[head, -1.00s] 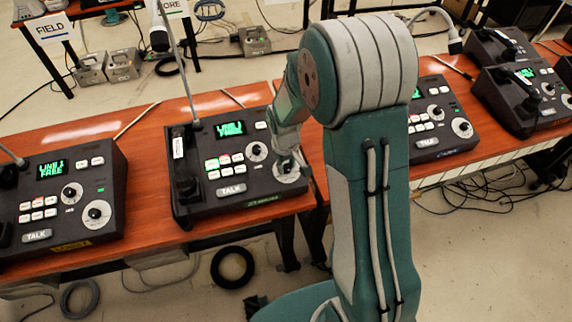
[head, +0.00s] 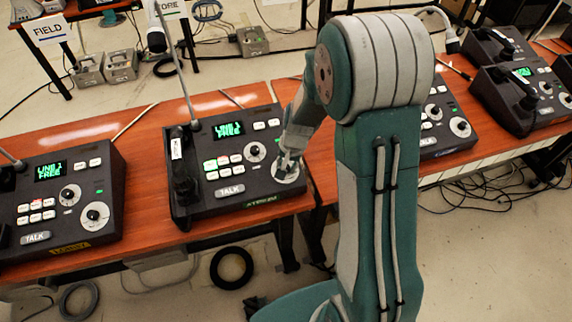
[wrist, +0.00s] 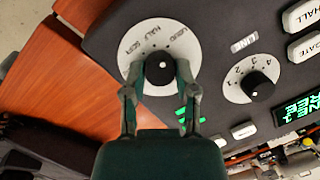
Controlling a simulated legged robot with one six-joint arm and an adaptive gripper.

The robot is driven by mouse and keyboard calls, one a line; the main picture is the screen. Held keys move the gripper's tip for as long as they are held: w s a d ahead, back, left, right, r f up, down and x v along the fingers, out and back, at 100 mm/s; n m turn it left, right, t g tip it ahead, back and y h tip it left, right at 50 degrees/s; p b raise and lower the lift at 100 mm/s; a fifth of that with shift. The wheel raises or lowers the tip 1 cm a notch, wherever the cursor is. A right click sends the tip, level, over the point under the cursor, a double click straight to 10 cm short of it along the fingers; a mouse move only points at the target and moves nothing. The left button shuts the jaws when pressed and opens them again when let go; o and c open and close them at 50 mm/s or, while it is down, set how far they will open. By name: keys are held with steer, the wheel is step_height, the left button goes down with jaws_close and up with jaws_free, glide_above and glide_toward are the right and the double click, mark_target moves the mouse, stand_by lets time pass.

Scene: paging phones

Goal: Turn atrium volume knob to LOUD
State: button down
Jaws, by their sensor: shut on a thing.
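The atrium phone panel (head: 217,205) is a dark box on the orange table, with a green label on its front edge. Its volume knob (wrist: 160,69) is a black knob on a round white dial (wrist: 140,35) with LOUD, HALF and SOFT printed around it. My gripper (wrist: 160,78) has one finger on each side of this knob and is shut on it. In the head view my gripper (head: 288,166) is at the panel's lower right dial and partly hides it. A small pale mark shows on the knob, but its exact pointing is hard to read.
A second numbered knob (wrist: 257,86) sits beside the volume dial, near the green screen (wrist: 296,110) and white buttons. The lobby panel (head: 105,225) stands to the left and another panel (head: 440,125) to the right, partly behind my arm. A thin microphone stalk (head: 180,80) rises behind the atrium panel.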

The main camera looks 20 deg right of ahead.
steer(key=shift+s+f+m, duration=0.15)
steer(key=shift+s+m, duration=0.05)
steer(key=shift+m, duration=0.9)
steer(key=shift+c, duration=1.9)
jaws_free()
steer(key=shift+w+a, duration=0.1)
